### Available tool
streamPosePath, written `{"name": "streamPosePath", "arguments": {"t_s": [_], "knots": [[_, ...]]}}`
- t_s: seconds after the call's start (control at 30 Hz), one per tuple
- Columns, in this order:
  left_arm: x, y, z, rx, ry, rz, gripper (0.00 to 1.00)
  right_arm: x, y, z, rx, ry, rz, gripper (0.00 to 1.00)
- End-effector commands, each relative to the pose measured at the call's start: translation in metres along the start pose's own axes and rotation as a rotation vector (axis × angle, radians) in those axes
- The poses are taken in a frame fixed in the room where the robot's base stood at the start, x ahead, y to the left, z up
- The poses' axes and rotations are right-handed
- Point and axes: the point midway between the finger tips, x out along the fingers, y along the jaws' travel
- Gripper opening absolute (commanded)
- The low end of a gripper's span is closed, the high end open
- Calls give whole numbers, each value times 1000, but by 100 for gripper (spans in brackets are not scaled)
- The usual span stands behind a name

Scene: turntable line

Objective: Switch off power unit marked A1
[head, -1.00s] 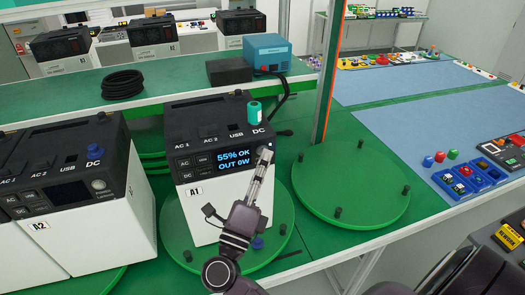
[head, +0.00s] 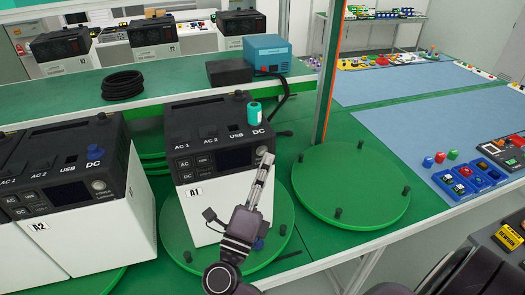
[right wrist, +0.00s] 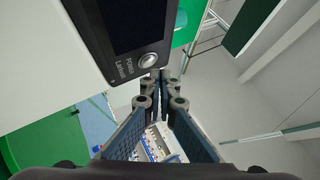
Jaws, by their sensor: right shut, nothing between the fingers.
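The power unit marked A1 (head: 217,195) is a white box with a dark top and front panel, standing on a green turntable (head: 178,237). Its screen (head: 235,158) is dark. A teal plug (head: 254,113) sits in its DC socket. My right gripper (head: 267,158) is shut and empty, its tips at the right end of the panel. In the right wrist view the fingertips (right wrist: 160,76) are just beside the round silver power button (right wrist: 148,60); I cannot tell whether they touch it. My left gripper is not in view.
Unit A2 (head: 85,240) stands close on the left with a blue knob-like plug on top. An empty green turntable (head: 350,185) is on the right. A teal box (head: 268,52) and a black cable coil (head: 123,84) lie on the shelf behind. An upright post (head: 325,85) stands between.

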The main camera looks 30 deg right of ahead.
Motion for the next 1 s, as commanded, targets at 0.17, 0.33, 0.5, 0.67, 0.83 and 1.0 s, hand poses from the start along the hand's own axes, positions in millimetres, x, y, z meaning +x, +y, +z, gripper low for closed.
{"name": "streamPosePath", "arguments": {"t_s": [0.17,0.33,0.5,0.67,0.83,1.0], "knots": [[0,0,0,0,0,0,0,0,-1,0,1,0,0,0],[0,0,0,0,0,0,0,-2,-2,-2,1,0,0,0],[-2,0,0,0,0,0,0,-13,-10,-9,0,0,1,0],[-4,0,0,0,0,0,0,-25,-18,-18,0,-1,1,0],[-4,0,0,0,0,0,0,-33,-24,-24,0,0,0,0],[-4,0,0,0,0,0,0,-35,-26,-26,1,1,-1,0]]}}
